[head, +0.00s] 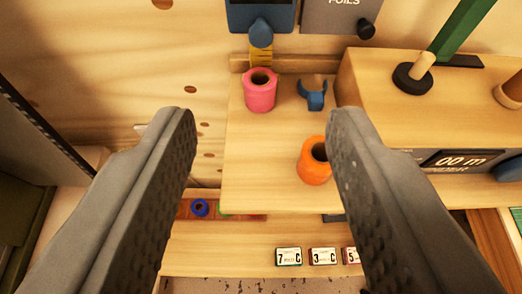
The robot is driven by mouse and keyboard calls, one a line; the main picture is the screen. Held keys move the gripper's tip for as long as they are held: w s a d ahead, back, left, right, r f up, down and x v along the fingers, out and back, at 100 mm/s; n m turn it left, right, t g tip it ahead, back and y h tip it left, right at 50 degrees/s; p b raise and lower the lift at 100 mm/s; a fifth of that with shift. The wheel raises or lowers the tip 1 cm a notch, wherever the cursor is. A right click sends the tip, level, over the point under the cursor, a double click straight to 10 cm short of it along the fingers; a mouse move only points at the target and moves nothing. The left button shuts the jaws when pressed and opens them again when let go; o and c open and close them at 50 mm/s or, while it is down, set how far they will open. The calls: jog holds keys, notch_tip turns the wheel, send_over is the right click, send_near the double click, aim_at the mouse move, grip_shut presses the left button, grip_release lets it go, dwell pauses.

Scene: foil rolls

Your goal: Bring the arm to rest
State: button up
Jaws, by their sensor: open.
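My gripper (262,135) fills the lower half of the head view, its two dark grey fingers wide apart with nothing between them. Beyond the fingers is a wooden shelf (245,165). A pink roll (260,93) stands upright near its back edge. An orange roll (313,164) stands farther forward, just left of the right fingertip in the picture. I cannot tell how far the fingertip is from it.
A blue clip-like holder (313,97) sits right of the pink roll. A wooden box (390,95) with a display (461,160) stands at right, a dark peg base (413,77) on top. Number cards (289,257) lie at the front. A dark panel (40,130) stands at left.

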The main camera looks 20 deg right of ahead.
jog(key=s+a+f+n+t+y, duration=0.1)
jog(key=s+a+f+t+y, duration=0.1)
jog(key=s+a+f, duration=0.4)
jog(key=s+a+f+n+t+y, duration=0.1)
jog(key=s+a+f+n+t, duration=0.1)
jog(key=s+a+f, duration=0.4)
jog(key=s+a, duration=0.4)
jog(key=s, duration=0.2)
jog(key=shift+s+a+f+y, duration=0.2)
jog(key=shift+s+a+y, duration=0.05)
jog(key=shift+s+y, duration=0.15)
